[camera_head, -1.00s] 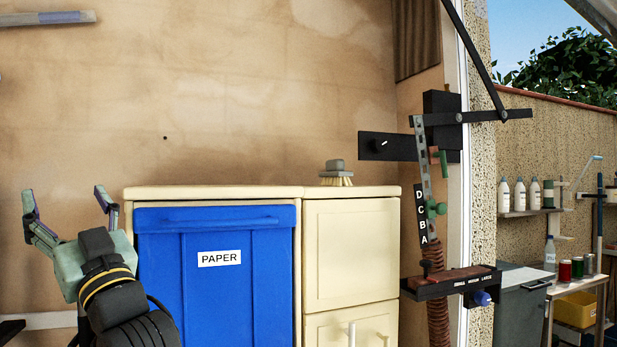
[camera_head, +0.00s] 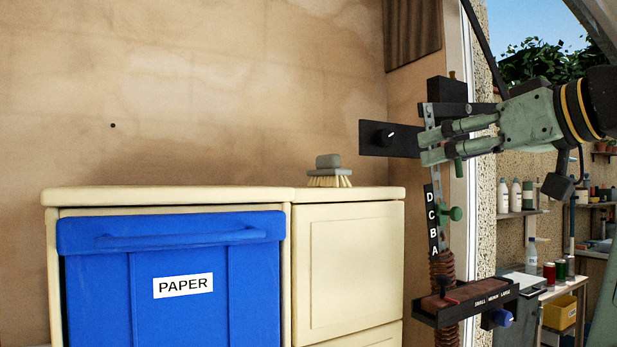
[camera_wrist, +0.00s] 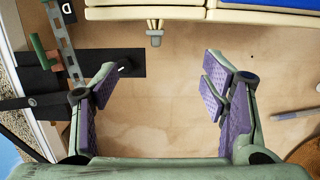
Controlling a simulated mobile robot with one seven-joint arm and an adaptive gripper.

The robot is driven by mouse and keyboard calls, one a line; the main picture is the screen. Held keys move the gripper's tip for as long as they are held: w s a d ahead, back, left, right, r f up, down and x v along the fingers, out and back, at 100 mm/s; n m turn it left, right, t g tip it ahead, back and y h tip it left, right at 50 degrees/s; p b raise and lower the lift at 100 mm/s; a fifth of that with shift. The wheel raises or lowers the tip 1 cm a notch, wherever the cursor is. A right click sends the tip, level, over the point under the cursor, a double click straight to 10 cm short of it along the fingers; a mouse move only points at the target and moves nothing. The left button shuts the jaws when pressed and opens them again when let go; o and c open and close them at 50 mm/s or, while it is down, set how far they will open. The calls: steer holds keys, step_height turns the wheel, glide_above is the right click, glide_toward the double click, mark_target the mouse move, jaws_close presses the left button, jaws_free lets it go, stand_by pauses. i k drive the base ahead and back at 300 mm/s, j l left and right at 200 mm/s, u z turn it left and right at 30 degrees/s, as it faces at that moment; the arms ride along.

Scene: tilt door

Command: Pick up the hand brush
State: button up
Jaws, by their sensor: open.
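The hand brush (camera_head: 328,172) has a grey block on top and pale bristles below. It stands bristles down on the cream cabinet top (camera_head: 230,194), near its right end. In the wrist view the picture is upside down, and the brush (camera_wrist: 155,33) shows at the top, beyond the gap between my fingers. My gripper (camera_head: 430,143) is right of the brush, at about its height or slightly above, with its fingers pointing left. In the wrist view my gripper (camera_wrist: 160,72) is open and empty, with its purple finger pads wide apart. It does not touch the brush.
A blue bin front marked PAPER (camera_head: 183,286) is set in the cabinet. A black wall bracket with a knob (camera_head: 385,139) and a lettered tilt-door mechanism (camera_head: 433,215) stand close to my gripper. The wall above the cabinet is mostly bare. Shelves with bottles (camera_head: 516,195) are at the right.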

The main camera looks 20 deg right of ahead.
mark_target(329, 172)
steer(key=i+j, duration=0.1)
steer(key=i, duration=0.8)
